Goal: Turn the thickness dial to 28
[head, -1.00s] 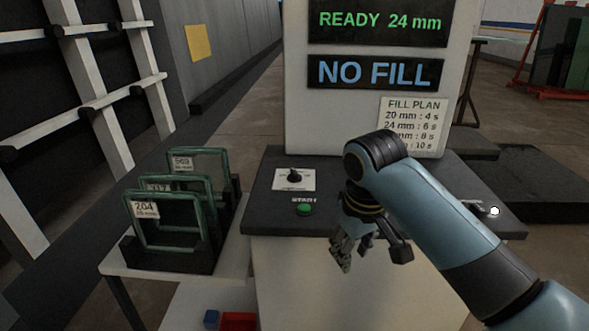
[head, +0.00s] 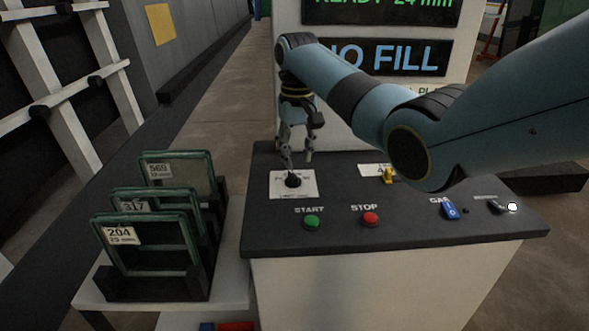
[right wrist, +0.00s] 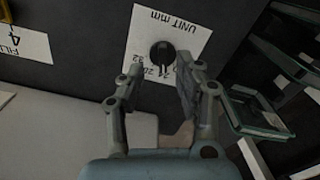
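The thickness dial (head: 292,180) is a black knob on a white plate at the left of the dark console top. In the right wrist view the dial (right wrist: 162,55) sits on its plate, marked "UNIT mm", with numbers partly hidden. My right gripper (head: 296,164) points down just above and behind the dial. In the right wrist view the gripper (right wrist: 160,72) is open, its fingers apart with the dial seen beyond and between the tips; contact is not visible. The display (head: 380,10) reads READY 24 mm, partly cut off. My left gripper is out of view.
A green START button (head: 312,221), red STOP button (head: 371,217), yellow switch (head: 388,175) and blue switch (head: 450,210) sit on the console (head: 270,235). A NO FILL sign (head: 400,57) stands behind. Framed glass panes (head: 150,235) stand in a rack at the left.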

